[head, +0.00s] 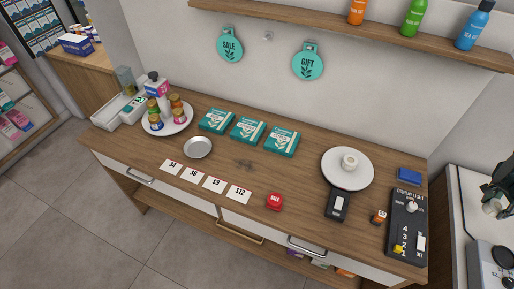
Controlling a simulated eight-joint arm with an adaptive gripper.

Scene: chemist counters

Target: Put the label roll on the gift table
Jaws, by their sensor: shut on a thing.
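My gripper (492,203) is at the right edge, partly cut off, above the white side counter. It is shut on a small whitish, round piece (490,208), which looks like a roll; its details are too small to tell. A round white turntable-like disc (333,176) lies on the wooden counter, below and right of the green GIFT sign (307,61). A small white ring-shaped roll (349,162) sits on that disc. I cannot tell for sure which of the two white pieces is the label roll. My gripper is well right of the disc.
Beside the disc are a black device (338,204), a small orange-labelled jar (379,216), a blue box (409,176) and a black DISPLAY LIGHT panel (405,225). Green boxes (248,130), price cards (213,184) and a bottle-laden plate (184,127) lie left. A shelf (400,38) hangs above.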

